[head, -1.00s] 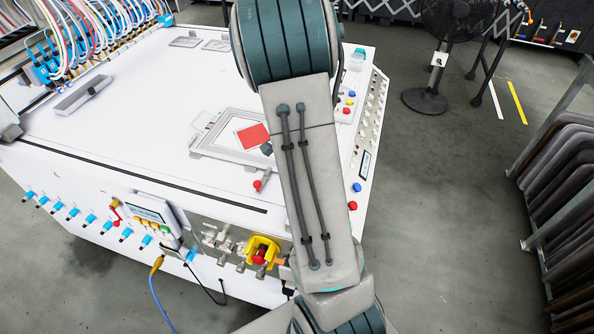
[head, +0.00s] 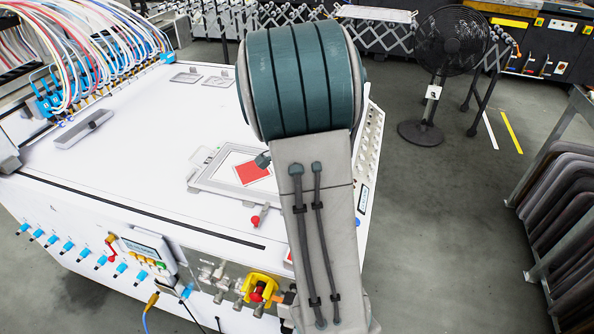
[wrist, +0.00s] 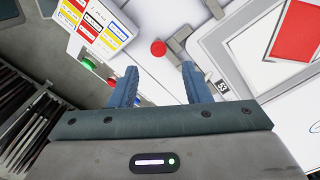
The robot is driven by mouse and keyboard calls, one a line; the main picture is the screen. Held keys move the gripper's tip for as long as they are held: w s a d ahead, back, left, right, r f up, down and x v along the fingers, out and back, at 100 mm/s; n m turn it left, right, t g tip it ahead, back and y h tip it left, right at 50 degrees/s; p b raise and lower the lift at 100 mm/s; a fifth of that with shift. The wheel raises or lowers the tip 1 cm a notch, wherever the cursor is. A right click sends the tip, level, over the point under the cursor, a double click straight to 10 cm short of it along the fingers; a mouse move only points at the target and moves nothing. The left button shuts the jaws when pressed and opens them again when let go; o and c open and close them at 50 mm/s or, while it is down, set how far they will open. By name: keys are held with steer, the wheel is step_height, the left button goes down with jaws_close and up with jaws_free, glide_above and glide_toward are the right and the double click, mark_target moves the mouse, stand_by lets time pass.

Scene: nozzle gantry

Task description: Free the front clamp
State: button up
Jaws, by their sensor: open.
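The front clamp shows a red knob (head: 256,219) at the near edge of a grey frame (head: 203,178) holding a white sheet with a red patch (head: 254,173). In the wrist view the red knob (wrist: 158,48) lies ahead, seen between my fingers, with a grey metal piece (wrist: 178,48) beside it at the frame's edge. My gripper (wrist: 160,84) is open and empty. The knob appears beyond the fingertips, apart from them. In the head view my arm hides most of the gripper; only a small dark teal part of mine shows over the red patch.
The white machine top (head: 150,130) is mostly clear around the frame. Hoses (head: 95,45) stand at the back left. A grey tray (head: 84,129) lies at left. The wrist view shows a coloured label panel (wrist: 92,25) and a green button (wrist: 88,63). A fan (head: 445,60) stands behind.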

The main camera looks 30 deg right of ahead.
step_height(320, 180, up, 7)
stand_by(0.3)
steer(key=shift+d, duration=0.1)
stand_by(0.4)
